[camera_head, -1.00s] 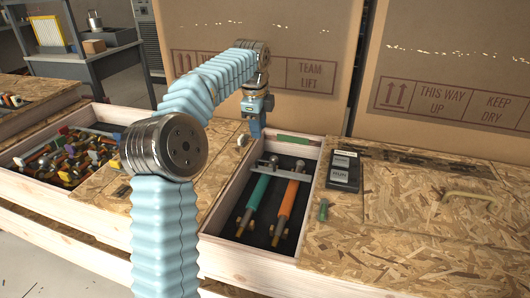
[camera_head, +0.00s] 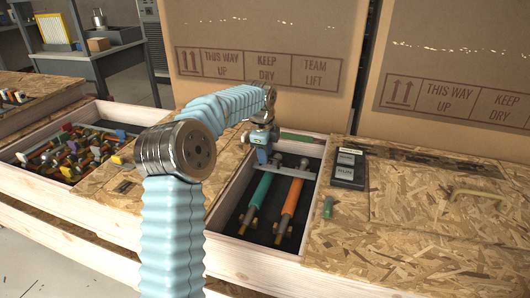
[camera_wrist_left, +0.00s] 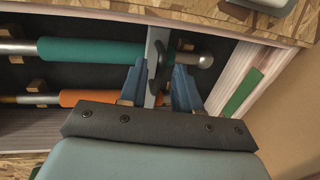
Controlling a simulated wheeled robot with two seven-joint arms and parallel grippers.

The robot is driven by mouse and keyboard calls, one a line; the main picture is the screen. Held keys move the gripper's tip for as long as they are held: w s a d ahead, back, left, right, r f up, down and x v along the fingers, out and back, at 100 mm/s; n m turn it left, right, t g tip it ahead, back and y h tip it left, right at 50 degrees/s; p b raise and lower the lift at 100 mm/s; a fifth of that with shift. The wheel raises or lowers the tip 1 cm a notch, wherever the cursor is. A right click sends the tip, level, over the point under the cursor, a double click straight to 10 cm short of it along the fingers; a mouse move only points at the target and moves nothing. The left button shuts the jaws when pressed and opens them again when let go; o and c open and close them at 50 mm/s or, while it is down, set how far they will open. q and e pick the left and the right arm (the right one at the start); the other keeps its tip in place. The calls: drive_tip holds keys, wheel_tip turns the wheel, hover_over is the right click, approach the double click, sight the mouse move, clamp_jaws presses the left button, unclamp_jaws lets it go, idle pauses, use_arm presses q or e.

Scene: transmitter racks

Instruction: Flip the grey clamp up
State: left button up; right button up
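The grey clamp (camera_head: 280,168) is a flat bar lying across a green-handled tool and an orange-handled tool near the far end of the open wooden box. In the left wrist view the clamp (camera_wrist_left: 156,50) is an upright strip between my fingers. My left gripper (camera_head: 263,157) is down in the box at the clamp's left end. In the left wrist view my left gripper (camera_wrist_left: 157,78) has its two blue fingers apart, one on each side of the clamp, with gaps visible. Part of the clamp is hidden by the gripper in the head view. My right gripper is not in view.
The green handle (camera_head: 258,192) and orange handle (camera_head: 290,198) lie side by side in the box. The box wall (camera_head: 315,195) surrounds them. A dark device (camera_head: 348,169) sits on the board to the right. A large carton (camera_head: 265,50) stands behind.

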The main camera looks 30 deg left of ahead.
use_arm(q)
clamp_jaws()
idle(1.2)
